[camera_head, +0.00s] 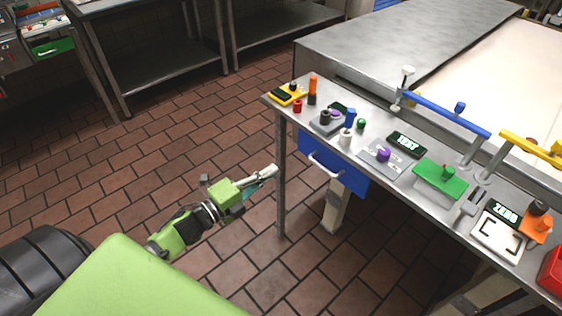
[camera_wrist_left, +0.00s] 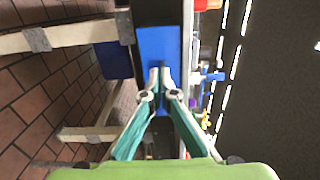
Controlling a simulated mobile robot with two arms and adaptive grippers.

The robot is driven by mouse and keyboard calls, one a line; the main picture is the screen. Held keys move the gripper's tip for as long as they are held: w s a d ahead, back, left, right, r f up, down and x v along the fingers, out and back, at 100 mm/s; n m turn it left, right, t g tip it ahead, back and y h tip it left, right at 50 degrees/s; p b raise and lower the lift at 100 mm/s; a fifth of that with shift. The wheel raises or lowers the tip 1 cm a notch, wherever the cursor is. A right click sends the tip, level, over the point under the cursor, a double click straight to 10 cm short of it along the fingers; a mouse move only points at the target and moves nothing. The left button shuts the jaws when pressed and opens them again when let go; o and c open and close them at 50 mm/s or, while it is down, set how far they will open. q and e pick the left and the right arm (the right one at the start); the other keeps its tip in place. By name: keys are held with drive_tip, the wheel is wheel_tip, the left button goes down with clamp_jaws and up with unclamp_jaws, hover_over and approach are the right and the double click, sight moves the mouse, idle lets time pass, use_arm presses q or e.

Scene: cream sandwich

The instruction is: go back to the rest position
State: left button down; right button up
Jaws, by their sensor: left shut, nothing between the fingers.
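My left gripper (camera_head: 270,172) is held out over the tiled floor, just left of the metal table's near leg. In the left wrist view its two fingers (camera_wrist_left: 160,78) meet at the tips, shut with nothing between them. In that view the blue drawer front (camera_wrist_left: 158,45) lies beyond the fingertips. The blue drawer (camera_head: 335,168) with its pale handle hangs under the table top in the head view and looks closed. My right gripper is not in view.
The metal table (camera_head: 395,172) carries several small coloured devices, a green block (camera_head: 440,178) and blue and yellow handles. Its leg (camera_head: 281,180) stands close to my left gripper. Other metal tables (camera_head: 150,70) stand at the back. The tiled floor (camera_head: 110,165) to the left is clear.

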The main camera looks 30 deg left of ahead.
use_arm(q)
drive_tip(key=s+a+f+n+g+y, duration=0.2)
drive_tip(key=s+f+n, duration=0.2)
drive_tip(key=f, duration=0.7)
drive_tip(key=s+a+f+n+g+y, duration=0.15)
drive_tip(key=s+f+n, duration=0.3)
drive_tip(key=f, duration=0.55)
drive_tip(key=s+a+f+n+g+y, duration=0.1)
drive_tip(key=s+f+n+g+y, duration=0.3)
drive_tip(key=f, duration=0.7)
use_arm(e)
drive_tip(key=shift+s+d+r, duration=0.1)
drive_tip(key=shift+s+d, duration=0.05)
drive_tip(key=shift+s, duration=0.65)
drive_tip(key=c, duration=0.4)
use_arm(q)
drive_tip(key=s+d+f+n+g, duration=0.2)
drive_tip(key=s+f, duration=0.4)
drive_tip(key=s, duration=0.4)
drive_tip(key=s+d+f+n+g+h, duration=0.1)
drive_tip(key=s+d+f, duration=0.4)
drive_tip(key=s, duration=0.6)
drive_tip(key=s+d+f+n+g, duration=0.3)
drive_tip(key=s+f+n+g, duration=0.1)
drive_tip(key=s+f, duration=0.4)
drive_tip(key=shift+s+d+g, duration=0.2)
drive_tip(key=shift+s+g, duration=0.55)
drive_tip(key=shift+s, duration=0.45)
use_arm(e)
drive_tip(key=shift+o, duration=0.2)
